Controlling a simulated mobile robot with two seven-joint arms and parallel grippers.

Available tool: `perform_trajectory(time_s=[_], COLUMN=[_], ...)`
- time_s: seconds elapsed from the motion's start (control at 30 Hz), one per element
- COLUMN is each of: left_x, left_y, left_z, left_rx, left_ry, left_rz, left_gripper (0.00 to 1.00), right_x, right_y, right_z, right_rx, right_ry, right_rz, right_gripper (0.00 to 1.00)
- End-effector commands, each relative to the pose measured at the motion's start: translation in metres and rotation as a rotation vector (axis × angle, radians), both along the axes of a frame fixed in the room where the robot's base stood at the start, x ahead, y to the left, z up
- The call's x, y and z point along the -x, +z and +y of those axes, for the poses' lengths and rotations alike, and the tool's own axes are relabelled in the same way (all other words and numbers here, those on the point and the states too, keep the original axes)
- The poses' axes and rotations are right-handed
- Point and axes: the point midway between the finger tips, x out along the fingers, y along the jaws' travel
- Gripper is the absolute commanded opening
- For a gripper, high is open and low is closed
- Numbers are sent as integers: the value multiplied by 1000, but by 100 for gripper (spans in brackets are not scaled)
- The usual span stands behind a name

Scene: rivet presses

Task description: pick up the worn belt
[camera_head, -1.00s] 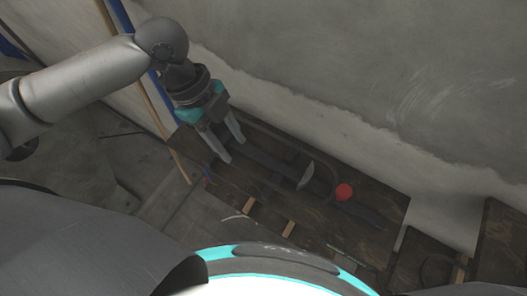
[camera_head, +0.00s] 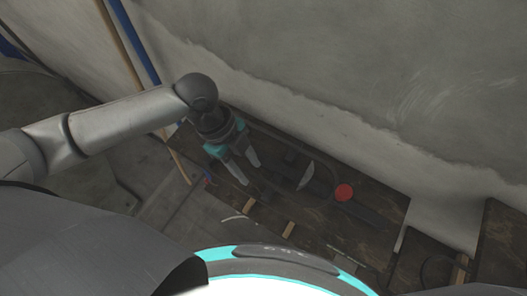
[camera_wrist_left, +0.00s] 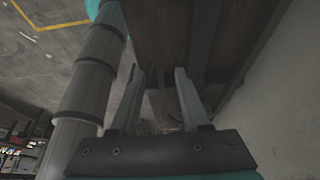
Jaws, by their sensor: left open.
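A dark curved band, perhaps the worn belt (camera_head: 333,178), lies on the dark wooden bench top (camera_head: 372,197) in the head view. It is hard to separate from the dark wood and other dark parts around it. My left gripper (camera_head: 252,175) points down over the left part of the bench, to the left of the curve I can see. Its two fingers are apart with nothing between them. The left wrist view also shows the open fingers (camera_wrist_left: 158,72), with dark wood beyond them. My right gripper is not in view.
A red round knob (camera_head: 344,192) and a pale curved piece (camera_head: 306,176) are on the bench right of the gripper. A grey wall (camera_head: 350,110) runs close behind the bench. Another dark bench (camera_head: 500,250) stands at the right.

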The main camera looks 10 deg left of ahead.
Motion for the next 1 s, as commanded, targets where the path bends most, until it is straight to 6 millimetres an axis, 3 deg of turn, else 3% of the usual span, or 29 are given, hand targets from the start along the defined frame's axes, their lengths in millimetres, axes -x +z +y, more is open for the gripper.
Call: perform_trajectory(time_s=[0.07, 0.4, 1.0], left_x=[0, 0, 0], left_y=[0, 0, 1], left_z=[0, 0, 0], left_rx=[0, 0, 0], left_ry=[0, 0, 0], left_rz=[0, 0, 0], left_gripper=[40, 1, 0], right_x=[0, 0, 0], right_y=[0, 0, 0], right_z=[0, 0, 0], right_rx=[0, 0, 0], right_ry=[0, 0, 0], right_rz=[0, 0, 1], right_gripper=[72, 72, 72])
